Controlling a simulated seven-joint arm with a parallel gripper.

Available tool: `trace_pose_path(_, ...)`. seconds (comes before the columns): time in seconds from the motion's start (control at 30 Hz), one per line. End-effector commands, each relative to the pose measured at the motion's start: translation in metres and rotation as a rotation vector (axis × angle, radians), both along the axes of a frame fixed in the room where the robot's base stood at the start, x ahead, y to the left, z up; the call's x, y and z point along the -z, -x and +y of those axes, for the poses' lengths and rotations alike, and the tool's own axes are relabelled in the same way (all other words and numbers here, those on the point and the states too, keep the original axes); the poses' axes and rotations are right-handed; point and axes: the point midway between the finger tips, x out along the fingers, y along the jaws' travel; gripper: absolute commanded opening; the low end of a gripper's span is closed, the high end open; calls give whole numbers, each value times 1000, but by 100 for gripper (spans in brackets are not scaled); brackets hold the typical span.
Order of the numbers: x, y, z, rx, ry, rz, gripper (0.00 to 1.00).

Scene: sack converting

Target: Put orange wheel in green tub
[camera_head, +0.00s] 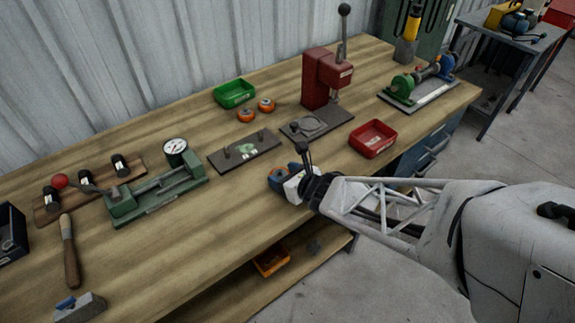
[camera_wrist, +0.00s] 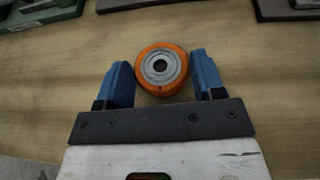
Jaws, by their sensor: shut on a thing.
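My gripper (camera_head: 284,178) is at the front edge of the workbench. In the wrist view, its blue fingers (camera_wrist: 163,72) are shut on an orange wheel (camera_wrist: 150,87) with a grey hub. In the head view that wheel is mostly hidden by the fingers. The green tub (camera_head: 235,93) stands at the back of the bench, beyond my gripper and to its left. Two more orange wheels, one at the left (camera_head: 246,116) and one at the right (camera_head: 267,105), lie just in front of the tub.
A dark plate with pegs (camera_head: 244,151) lies between my gripper and the tub. A red press (camera_head: 327,78) with a tall lever stands right of the tub. A red tray (camera_head: 373,138) is right of my gripper. A green fixture with a gauge (camera_head: 157,197) is at left.

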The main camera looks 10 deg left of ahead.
Motion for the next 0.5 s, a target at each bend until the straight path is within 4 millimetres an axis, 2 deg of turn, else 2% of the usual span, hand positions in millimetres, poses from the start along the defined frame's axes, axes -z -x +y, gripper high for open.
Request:
trace_pose_path(0.17,14,0,0,0,1,1,29)
trace_pose_path(0.5,15,0,0,0,1,1,29)
